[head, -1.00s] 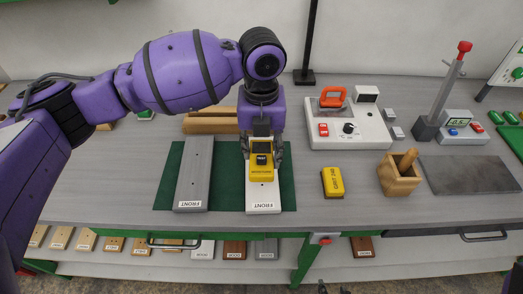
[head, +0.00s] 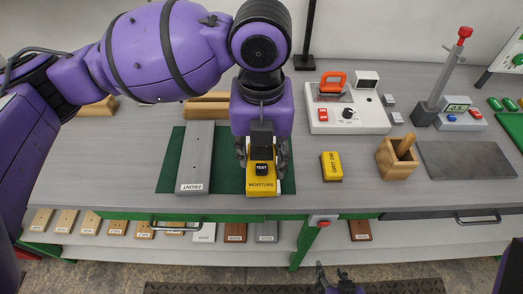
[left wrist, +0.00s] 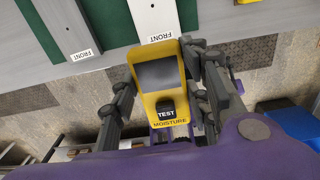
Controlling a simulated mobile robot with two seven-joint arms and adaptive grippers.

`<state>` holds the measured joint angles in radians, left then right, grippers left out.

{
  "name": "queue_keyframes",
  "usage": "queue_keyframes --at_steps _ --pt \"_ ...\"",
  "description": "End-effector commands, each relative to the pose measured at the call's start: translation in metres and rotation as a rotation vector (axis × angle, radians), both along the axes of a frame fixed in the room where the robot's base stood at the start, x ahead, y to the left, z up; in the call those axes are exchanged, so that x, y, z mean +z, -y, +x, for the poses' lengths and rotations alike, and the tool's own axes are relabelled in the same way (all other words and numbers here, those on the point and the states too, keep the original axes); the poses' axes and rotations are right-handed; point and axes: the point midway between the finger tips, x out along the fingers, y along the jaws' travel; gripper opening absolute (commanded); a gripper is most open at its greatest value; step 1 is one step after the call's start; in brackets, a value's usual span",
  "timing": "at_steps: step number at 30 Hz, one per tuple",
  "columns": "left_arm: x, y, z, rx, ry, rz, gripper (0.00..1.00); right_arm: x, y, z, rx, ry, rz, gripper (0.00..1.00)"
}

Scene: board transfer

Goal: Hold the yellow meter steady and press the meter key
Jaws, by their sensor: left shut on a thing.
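The yellow moisture meter (head: 262,184) is between the fingers of my left gripper (head: 262,152), which is shut on it. The left wrist view shows the meter (left wrist: 158,78) with a finger on each side, its dark screen and its black TEST key (left wrist: 167,113). The TEST key (head: 262,169) faces up and is uncovered in the head view. The meter hides most of the white board (left wrist: 154,20) behind it. My right gripper (head: 340,284) shows only partly at the bottom edge of the head view, away from the meter; its jaw opening is unclear.
A grey FRONT board (head: 195,158) lies left of the meter on a green mat (head: 170,160). A yellow block (head: 331,166), a wooden box (head: 397,160) and a white device (head: 345,118) stand to the right. Sample blocks (head: 235,232) line a lower shelf.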

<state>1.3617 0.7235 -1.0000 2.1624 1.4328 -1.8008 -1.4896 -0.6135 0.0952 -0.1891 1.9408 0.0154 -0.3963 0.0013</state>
Motion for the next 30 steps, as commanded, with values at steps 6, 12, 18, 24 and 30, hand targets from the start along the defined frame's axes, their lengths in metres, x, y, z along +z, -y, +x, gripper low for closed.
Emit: queue_keyframes --at_steps 6,12,18,24,30 --pt "-0.001 0.0 0.009 0.002 0.0 0.0 0.07 -0.001 -0.001 0.002 0.003 0.002 0.0 0.4" --pt "-0.001 0.0 0.019 0.002 0.0 0.0 0.07 -0.003 -0.002 0.003 0.004 0.001 0.001 0.4" --pt "0.0 0.0 0.029 0.001 0.001 0.0 0.07 -0.005 -0.003 0.002 0.001 -0.002 0.004 0.4" --pt "0.0 0.0 0.039 0.001 0.0 -0.001 0.07 -0.007 -0.003 0.0 -0.001 -0.007 0.006 0.4" --pt "0.0 0.0 0.049 0.001 0.0 -0.001 0.07 -0.01 -0.003 -0.003 -0.002 -0.014 0.005 0.4"
